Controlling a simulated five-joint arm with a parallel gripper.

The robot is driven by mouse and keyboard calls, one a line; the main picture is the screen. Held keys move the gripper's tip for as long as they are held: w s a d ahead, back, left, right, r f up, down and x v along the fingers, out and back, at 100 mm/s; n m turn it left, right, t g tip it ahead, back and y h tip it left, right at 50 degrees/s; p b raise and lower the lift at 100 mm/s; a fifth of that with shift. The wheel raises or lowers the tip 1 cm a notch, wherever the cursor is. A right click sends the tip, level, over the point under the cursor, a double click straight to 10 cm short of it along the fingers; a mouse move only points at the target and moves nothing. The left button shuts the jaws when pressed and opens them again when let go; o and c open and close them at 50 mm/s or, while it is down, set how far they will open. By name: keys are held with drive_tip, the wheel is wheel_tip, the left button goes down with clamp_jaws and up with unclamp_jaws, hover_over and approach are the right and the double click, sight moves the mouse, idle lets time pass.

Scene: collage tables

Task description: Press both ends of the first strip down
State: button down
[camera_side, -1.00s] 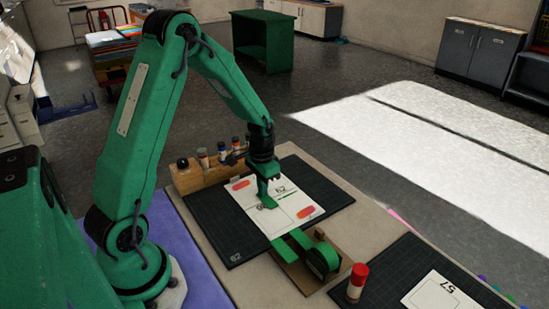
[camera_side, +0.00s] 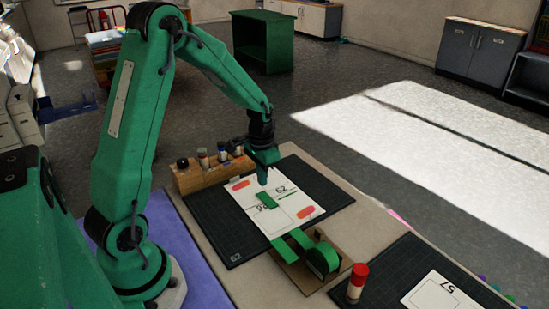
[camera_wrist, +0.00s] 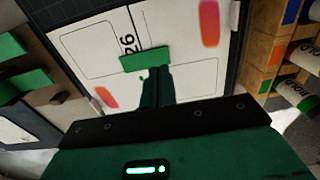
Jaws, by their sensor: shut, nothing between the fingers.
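A short green strip (camera_side: 267,201) lies on the white card (camera_side: 290,222), across its printed lines. The strip also shows in the wrist view (camera_wrist: 146,60), flat along its length, though whether its ends are stuck down I cannot tell. My gripper (camera_side: 263,183) is shut and empty. It is above the card, behind the strip in the side view. In the wrist view the closed fingertips (camera_wrist: 157,68) appear just below the strip's edge, apart from it as far as I can tell.
A green tape roll on its dispenser (camera_side: 322,260) stands at the card's near edge. A wooden rack with several bottles (camera_side: 205,172) is behind left. A red-capped tube (camera_side: 356,283) stands at right. Two orange-pink patches (camera_side: 305,212) mark the card.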

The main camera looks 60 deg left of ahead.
sight(263, 195)
drive_tip(key=shift+r, duration=1.5)
drive_tip(key=s+d+r+t, duration=0.5)
drive_tip(key=s+d+r, duration=0.8)
drive_tip(key=s+r, duration=0.3)
drive_tip(key=shift+r+t, duration=0.25)
drive_tip(key=shift+t, duration=0.05)
